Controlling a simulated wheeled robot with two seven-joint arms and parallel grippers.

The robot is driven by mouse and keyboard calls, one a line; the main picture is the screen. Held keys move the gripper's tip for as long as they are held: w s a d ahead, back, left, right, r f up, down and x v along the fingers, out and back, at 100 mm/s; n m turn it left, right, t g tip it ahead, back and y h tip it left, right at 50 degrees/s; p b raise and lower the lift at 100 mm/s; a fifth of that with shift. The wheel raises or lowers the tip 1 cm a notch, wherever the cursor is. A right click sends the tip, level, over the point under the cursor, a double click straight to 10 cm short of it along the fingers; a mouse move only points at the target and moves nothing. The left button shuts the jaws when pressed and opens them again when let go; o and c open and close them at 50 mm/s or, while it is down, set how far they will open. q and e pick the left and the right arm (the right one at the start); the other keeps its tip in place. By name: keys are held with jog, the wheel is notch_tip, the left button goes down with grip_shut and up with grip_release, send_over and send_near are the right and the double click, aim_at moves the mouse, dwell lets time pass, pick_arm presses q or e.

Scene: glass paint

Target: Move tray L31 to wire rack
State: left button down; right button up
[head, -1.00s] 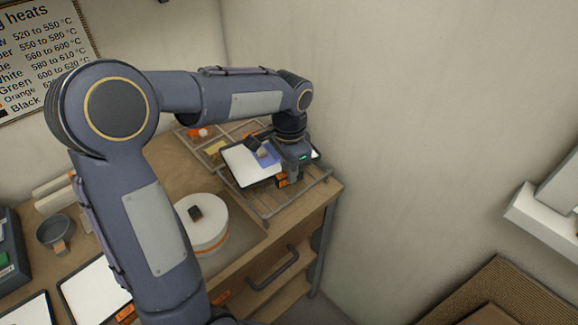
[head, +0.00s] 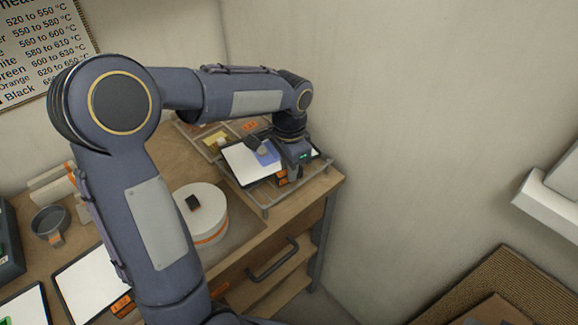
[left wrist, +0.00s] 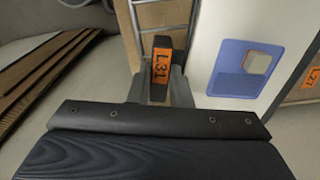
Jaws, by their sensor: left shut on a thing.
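Tray L31 (head: 238,160) is a white, dark-edged tray with a blue square and a small pale piece on it. Its orange L31 tag (left wrist: 161,68) shows in the left wrist view. My left gripper (left wrist: 160,88) is shut on the tray's tagged handle; in the head view the gripper (head: 288,174) is at the tray's right front edge. The tray is over the wire rack (head: 265,207) at the bench's right end. I cannot tell whether it touches the wires. My right gripper is not in view.
A round white block (head: 200,215) with a dark knob stands left of the rack. More white trays (head: 85,285) lie at the front left, near a grey cup (head: 50,222). A wall is close on the right. Another orange tag (left wrist: 312,77) shows at the left wrist view's right edge.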

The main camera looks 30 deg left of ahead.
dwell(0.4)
pick_arm(q)
jog(key=c, duration=1.3)
grip_release()
jog(key=shift+o, duration=0.2)
jog(key=shift+f, duration=0.1)
notch_tip(320, 180, up, 7)
jog(key=p, duration=0.6)
jog(key=s+d+r+n+t+h, duration=0.1)
jog(key=s+n, duration=0.3)
jog(key=s, duration=0.6)
jog(key=s+d+r+n+t+h, duration=0.1)
jog(key=s+n+t, duration=0.3)
jog(key=s, duration=0.7)
jog(key=shift+d+r+n+t+h, duration=0.2)
jog(key=shift+r+n+t+h, duration=0.25)
jog(key=shift+h, duration=0.45)
